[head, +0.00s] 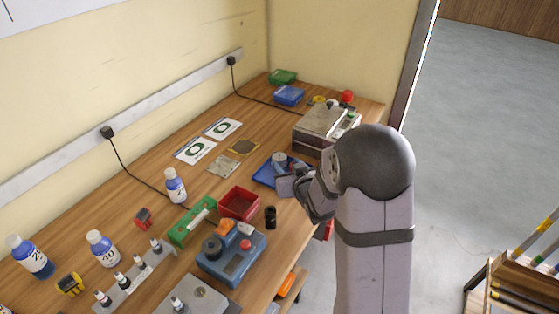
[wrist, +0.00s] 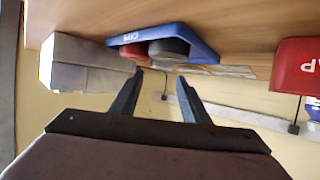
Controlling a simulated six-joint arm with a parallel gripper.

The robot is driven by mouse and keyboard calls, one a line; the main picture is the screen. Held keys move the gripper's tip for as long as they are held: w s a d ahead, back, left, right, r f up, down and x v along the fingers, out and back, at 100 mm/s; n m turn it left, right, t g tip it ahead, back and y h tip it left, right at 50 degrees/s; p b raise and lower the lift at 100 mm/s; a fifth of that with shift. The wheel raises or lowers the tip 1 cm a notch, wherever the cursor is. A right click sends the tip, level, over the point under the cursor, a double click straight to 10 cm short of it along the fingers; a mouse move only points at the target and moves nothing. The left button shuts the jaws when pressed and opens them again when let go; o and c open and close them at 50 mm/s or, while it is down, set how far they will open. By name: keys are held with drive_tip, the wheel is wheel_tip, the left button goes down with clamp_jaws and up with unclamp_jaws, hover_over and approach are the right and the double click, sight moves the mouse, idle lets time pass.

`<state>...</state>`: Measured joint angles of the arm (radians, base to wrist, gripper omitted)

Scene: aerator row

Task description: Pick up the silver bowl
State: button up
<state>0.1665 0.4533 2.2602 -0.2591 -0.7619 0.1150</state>
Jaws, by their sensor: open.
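A silver-grey rounded thing, which looks like the silver bowl (head: 279,159), sits in a blue tray (head: 262,176) near the table's right edge. In the wrist view the grey bowl (wrist: 168,49) shows beside a red object (wrist: 135,51), inside the front wall of the blue tray (wrist: 196,44). My gripper (wrist: 160,77) is open and empty, its fingertips apart from the bowl and pointing towards the tray. In the head view my arm comes in from the right and partly hides the gripper and the tray's right side.
A red bin (head: 240,191) stands left of the tray; it also shows in the wrist view (wrist: 298,68). A small black cylinder (head: 270,217) stands near the front edge. A grey boxy device (head: 312,132) stands behind the tray. A brown square (head: 243,147) lies flat to the left.

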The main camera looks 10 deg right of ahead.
sight(280, 158)
drive_tip(key=shift+p+x, duration=1.2)
drive_tip(key=shift+x, duration=2.4)
drive_tip(key=shift+a, duration=0.1)
drive_tip(key=c, duration=0.7)
